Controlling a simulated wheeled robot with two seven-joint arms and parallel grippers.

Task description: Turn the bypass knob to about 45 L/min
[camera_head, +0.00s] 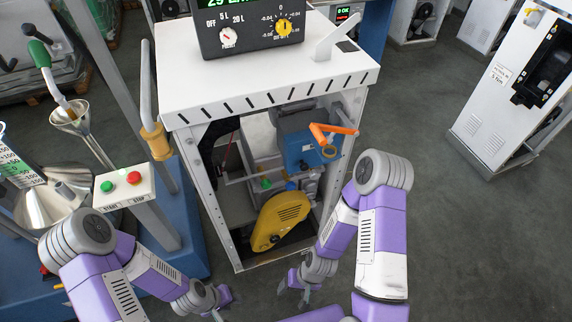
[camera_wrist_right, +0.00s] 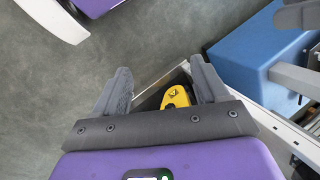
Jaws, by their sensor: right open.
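The dispenser cabinet (camera_head: 270,90) stands open at the front in the head view. Inside it sit a blue pump unit (camera_head: 300,140) with an orange lever (camera_head: 333,129) and a small brass-coloured ring (camera_head: 331,153) beside it. I cannot tell for sure which part is the bypass knob. The display box (camera_head: 250,22) on top has a green readout starting with "29", cut off by the frame. My right gripper (camera_head: 293,289) is open and empty, low in front of the cabinet; its fingers also show in the right wrist view (camera_wrist_right: 160,75). My left gripper (camera_head: 219,303) is low, left of it, apart from everything.
A yellow belt guard (camera_head: 280,221) fills the cabinet's lower front; it also shows in the wrist view (camera_wrist_right: 175,97). A start/stop box (camera_head: 124,185) and metal funnel (camera_head: 70,117) stand left. A white cabinet (camera_head: 500,95) stands right. Floor between is clear.

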